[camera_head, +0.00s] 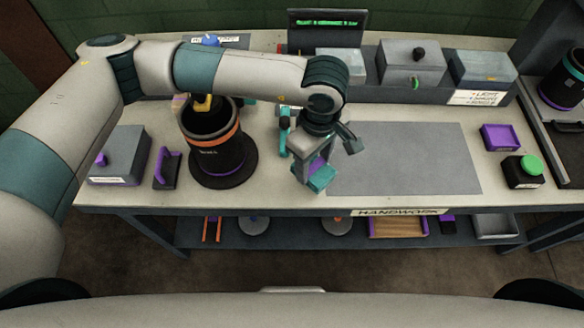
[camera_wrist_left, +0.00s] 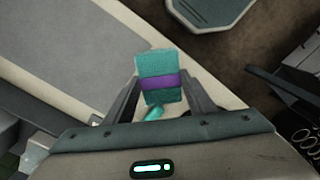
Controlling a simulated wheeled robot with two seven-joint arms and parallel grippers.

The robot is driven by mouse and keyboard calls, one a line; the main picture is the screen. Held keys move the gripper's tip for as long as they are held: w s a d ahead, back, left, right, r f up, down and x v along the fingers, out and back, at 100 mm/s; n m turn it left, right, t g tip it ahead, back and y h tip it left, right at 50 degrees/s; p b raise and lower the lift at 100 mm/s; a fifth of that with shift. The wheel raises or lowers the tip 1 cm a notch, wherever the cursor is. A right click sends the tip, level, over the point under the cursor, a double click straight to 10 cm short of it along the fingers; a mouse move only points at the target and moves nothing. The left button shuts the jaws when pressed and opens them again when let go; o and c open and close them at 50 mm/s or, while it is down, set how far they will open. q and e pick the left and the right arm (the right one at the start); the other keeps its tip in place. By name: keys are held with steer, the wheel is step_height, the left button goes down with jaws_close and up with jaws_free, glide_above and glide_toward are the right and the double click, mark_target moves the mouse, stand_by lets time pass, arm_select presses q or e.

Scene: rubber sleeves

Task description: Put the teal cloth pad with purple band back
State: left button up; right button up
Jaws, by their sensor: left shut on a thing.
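The teal cloth pad with a purple band (camera_wrist_left: 158,66) is held between the two fingers of my left gripper (camera_wrist_left: 155,100) in the left wrist view. In the head view the teal pad (camera_head: 321,180) hangs below my left gripper (camera_head: 312,170), near the table's front edge and just left of the grey mat (camera_head: 410,158). The gripper is shut on the pad. I cannot tell from these views whether the pad touches the table. My right gripper is not in view.
A black canister with an orange band (camera_head: 216,152) stands left of the gripper. A grey box (camera_head: 120,157) and a purple-handled block (camera_head: 167,168) are farther left. The grey mat is clear.

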mark_target(292, 164)
arm_select(q)
steer(key=a, duration=0.1)
steer(key=a+f+p, duration=0.1)
steer(key=a+f, duration=0.1)
steer(key=a, duration=0.1)
steer(key=shift+w+a+f+p, duration=0.1)
steer(key=shift+w+p, duration=0.3)
steer(key=shift+a+f, duration=0.35)
steer(key=shift+w, duration=0.1)
step_height(292, 164, down, 3)
steer(key=shift+f+p, duration=0.2)
steer(key=shift+p, duration=1.05)
steer(key=shift+f, duration=0.35)
